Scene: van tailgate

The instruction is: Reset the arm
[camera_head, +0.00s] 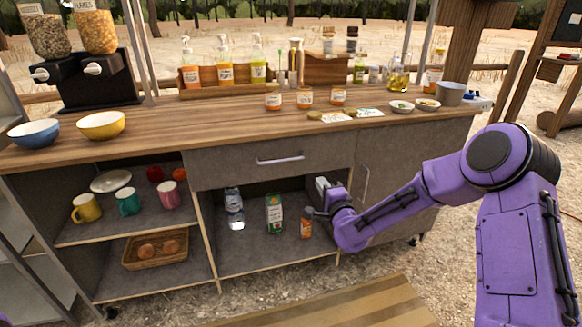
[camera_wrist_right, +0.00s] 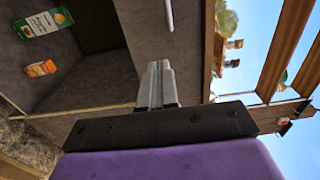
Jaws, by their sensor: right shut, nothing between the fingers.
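My right arm (camera_head: 400,195) is purple and reaches in from the right in the head view. Its gripper (camera_head: 318,198) is in front of the cabinet, near the right edge of the open lower shelf. In the right wrist view the two fingers (camera_wrist_right: 157,82) are together, shut with nothing between them. My left gripper is not in view.
The drawer with its handle (camera_head: 280,160) is closed above the open shelf (camera_head: 262,252). A water bottle (camera_head: 234,208) and a green carton (camera_head: 274,213) stand inside. The wooden countertop (camera_head: 190,120) carries jars, bowls and bottles. Mugs and a basket (camera_head: 155,248) fill the left shelves.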

